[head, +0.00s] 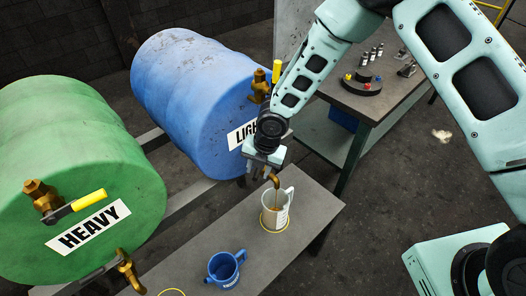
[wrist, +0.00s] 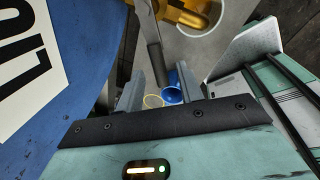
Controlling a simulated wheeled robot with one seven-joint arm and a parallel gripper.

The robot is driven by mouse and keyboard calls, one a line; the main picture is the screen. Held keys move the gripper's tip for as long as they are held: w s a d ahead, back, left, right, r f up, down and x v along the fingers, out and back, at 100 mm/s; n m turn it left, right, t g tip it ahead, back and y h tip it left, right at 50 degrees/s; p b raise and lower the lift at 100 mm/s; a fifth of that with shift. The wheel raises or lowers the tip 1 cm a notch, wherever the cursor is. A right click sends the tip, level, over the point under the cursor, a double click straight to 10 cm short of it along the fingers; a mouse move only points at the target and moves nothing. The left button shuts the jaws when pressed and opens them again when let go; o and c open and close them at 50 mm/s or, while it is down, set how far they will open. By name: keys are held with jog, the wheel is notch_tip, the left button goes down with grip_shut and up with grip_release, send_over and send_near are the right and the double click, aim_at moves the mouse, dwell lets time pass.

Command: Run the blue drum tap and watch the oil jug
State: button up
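The blue drum (head: 200,85) lies on its side with a "LIGHT" label partly hidden by my arm. Its brass spout (head: 275,180) points down over the white oil jug (head: 280,215). A thin brownish line shows between spout and jug; I cannot tell the oil level. The jug stands upright in a yellow ring on the bench. My gripper (wrist: 157,82) is by the drum's lower front. In the wrist view its fingers are apart, with a grey tap handle (wrist: 154,55) between them and visible gaps at its sides. The brass tap (wrist: 185,14) and the jug rim (wrist: 210,28) show beyond.
A green "HEAVY" drum (head: 75,170) with its own brass tap (head: 127,270) is at left. A blue jug (head: 225,267) stands on the grey bench (head: 245,235) near another yellow ring (head: 171,292). A side table (head: 385,100) holds small items at the back right.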

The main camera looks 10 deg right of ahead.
notch_tip(320, 180, up, 16)
jog(key=s+d+b, duration=0.1)
jog(key=d, duration=0.2)
jog(key=shift+s+r+b, duration=0.2)
jog(key=shift+b, duration=0.1)
dwell(6.7)
